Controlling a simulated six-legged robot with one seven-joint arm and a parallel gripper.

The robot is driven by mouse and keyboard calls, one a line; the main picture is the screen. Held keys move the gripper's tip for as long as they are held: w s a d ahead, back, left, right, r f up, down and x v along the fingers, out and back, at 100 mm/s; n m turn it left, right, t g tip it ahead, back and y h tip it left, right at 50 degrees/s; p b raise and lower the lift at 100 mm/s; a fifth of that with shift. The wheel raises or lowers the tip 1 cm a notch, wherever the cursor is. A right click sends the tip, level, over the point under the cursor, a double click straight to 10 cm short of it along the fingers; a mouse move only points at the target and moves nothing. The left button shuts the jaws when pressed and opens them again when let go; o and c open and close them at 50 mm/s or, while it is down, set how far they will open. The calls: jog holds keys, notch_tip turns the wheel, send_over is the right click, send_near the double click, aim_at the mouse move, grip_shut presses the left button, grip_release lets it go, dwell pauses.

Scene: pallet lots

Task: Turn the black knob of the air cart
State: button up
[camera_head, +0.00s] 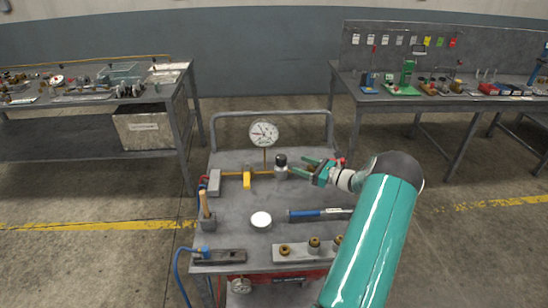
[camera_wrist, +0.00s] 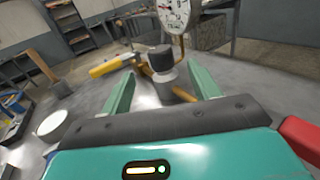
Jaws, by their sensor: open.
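The air cart (camera_head: 235,225) is a grey cart with a push handle at its back. The black knob (camera_head: 280,159) tops a silver cylindrical body on the cart, right of a yellow-handled valve (camera_head: 247,180). My gripper (camera_head: 308,167) is just right of the knob, with its green fingers pointing left toward it. In the wrist view, the knob (camera_wrist: 160,57) is ahead, roughly midway between the two spread fingers (camera_wrist: 160,88). The fingers are open and empty, and I see no contact with the knob. A round white gauge (camera_head: 264,132) stands behind the knob.
Workbenches stand at the back left (camera_head: 60,100) and back right (camera_head: 430,95).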

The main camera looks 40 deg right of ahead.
aim_at(277, 156)
jog(key=x, duration=1.1)
jog(key=shift+w, duration=0.2)
jog(key=shift+a, duration=0.1)
jog(key=c, duration=1)
jog(key=shift+o, duration=0.2)
